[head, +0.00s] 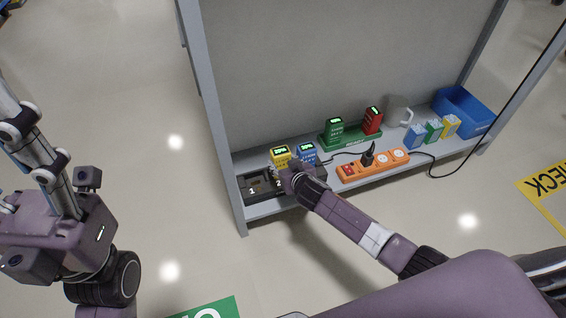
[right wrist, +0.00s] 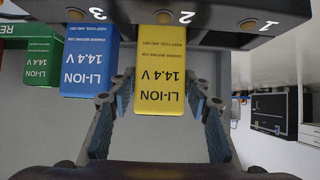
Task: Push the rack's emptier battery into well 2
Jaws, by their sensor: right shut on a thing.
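The black charger (head: 258,198) stands at the shelf's left end, with wells marked 1, 2 and 3. Well 1 shows no battery. A yellow battery (head: 280,153) is upright at well 2; it also shows in the right wrist view (right wrist: 160,80), lined up with the 2. I cannot tell how deep it sits. A blue battery (head: 307,151) is at well 3. My right gripper (head: 284,172) is shut on the yellow battery, fingers on either side. The green rack (head: 350,140) holds a green battery (head: 335,130) and a red battery (head: 372,121).
An orange power strip (head: 373,166) with a black plug and cable lies right of the charger. A white mug (head: 397,110), several small coloured boxes (head: 433,131) and a blue bin (head: 464,110) stand further right. A grey panel (head: 300,70) backs the shelf.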

